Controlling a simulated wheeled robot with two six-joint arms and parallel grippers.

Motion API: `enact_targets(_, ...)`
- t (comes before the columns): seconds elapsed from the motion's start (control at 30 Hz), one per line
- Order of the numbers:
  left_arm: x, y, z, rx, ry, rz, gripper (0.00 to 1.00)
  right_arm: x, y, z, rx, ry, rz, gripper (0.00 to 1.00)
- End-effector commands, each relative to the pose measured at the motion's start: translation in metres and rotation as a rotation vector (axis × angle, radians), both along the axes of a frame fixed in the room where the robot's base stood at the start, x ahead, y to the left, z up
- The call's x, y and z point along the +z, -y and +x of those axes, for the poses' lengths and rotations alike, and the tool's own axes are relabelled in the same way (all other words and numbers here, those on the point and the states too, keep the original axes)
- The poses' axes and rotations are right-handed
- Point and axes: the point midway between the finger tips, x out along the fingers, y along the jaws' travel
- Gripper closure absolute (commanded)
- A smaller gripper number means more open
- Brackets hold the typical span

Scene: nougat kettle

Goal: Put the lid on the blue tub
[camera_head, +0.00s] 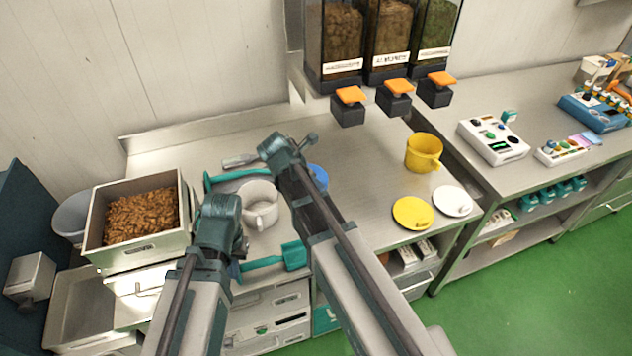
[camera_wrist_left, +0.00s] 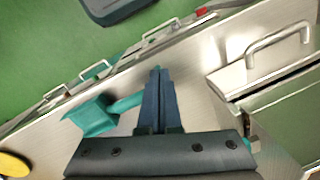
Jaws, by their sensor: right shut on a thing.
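The blue tub seems to be the blue round thing (camera_head: 318,176) behind my right arm, which hides most of it; I cannot tell tub from lid there. My right gripper (camera_head: 284,150) is shut above the counter to its left, and what it holds is hidden. My left gripper (camera_head: 238,246) is low at the counter's front, right of the crate; its fingers look shut and empty in the left wrist view (camera_wrist_left: 156,100). A yellow lid (camera_head: 411,213) and a white lid (camera_head: 453,201) lie at the counter's right front. No blue lid shows clearly.
A white tub (camera_head: 260,205) stands between my arms, a yellow tub (camera_head: 422,153) at the right. A teal spatula (camera_head: 292,255) lies at the front edge, close to the left fingers. A crate of nuts (camera_head: 187,215) is at left. Dispensers (camera_head: 390,40) overhang the back.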

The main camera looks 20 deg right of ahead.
Motion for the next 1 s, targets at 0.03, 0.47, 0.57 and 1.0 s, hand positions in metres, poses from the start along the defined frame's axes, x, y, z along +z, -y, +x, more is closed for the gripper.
enact_targets(0.03,0.0,0.0,0.0,0.0,0.0,0.0,1.0,0.0,0.0,0.0,0.0,0.0,0.0,1.0)
enact_targets(0.47,-0.0043,0.0,0.0,0.0,0.0,0.0,1.0,-0.0044,0.0001,0.0,0.0,0.0,0.0,1.0)
enact_targets(0.57,-0.006,0.0,0.0,0.0,0.0,0.0,1.0,-0.006,0.0001,0.0,0.0,0.0,0.0,1.0)
enact_targets(1.0,-0.006,0.0,0.0,0.0,0.0,0.0,1.0,-0.006,0.0001,0.0,0.0,0.0,0.0,1.0)
